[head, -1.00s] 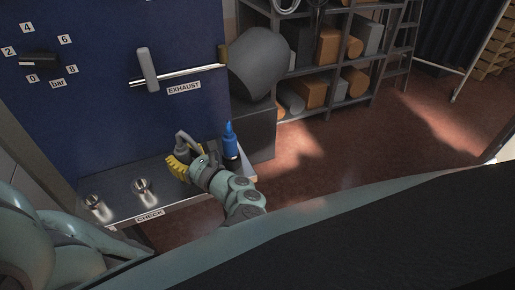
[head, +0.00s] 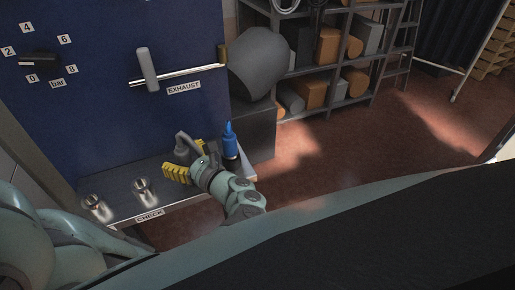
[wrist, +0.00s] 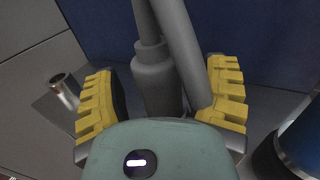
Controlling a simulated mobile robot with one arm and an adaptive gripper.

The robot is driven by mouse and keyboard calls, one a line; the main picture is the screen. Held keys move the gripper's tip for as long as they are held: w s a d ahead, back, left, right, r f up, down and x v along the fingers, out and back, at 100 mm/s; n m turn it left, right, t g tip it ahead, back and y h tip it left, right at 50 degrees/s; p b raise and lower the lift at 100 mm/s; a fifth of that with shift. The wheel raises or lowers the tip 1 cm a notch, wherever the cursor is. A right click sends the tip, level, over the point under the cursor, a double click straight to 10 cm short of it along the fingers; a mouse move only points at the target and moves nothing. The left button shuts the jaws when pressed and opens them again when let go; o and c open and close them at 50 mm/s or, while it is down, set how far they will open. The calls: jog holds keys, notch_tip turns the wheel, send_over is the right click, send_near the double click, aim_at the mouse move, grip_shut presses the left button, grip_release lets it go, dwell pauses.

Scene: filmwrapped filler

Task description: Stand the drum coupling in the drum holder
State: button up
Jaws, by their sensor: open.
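A grey fitting with a bent tube, which looks like the drum coupling (wrist: 157,80), stands between my fingers in the wrist view. In the head view its grey top (head: 183,143) shows above my gripper on the shelf; its foot is hidden. My gripper (wrist: 165,95) is open, one yellow finger on each side of the fitting; it also shows in the head view (head: 177,174). Two metal cups, a left one (head: 96,203) and a right one (head: 142,190), stand on the shelf to the left. I cannot tell which thing is the drum holder.
A blue bottle-like thing (head: 230,145) stands close to the right of my gripper. The grey shelf (head: 118,205) runs along a blue panel (head: 100,110) with a lever and labels. A dark box (head: 252,132) and a large grey cylinder (head: 258,62) are at the right.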

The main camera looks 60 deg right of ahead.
jog(key=shift+s, duration=0.1)
jog(key=s, duration=1.2)
jog(key=shift+a, duration=0.4)
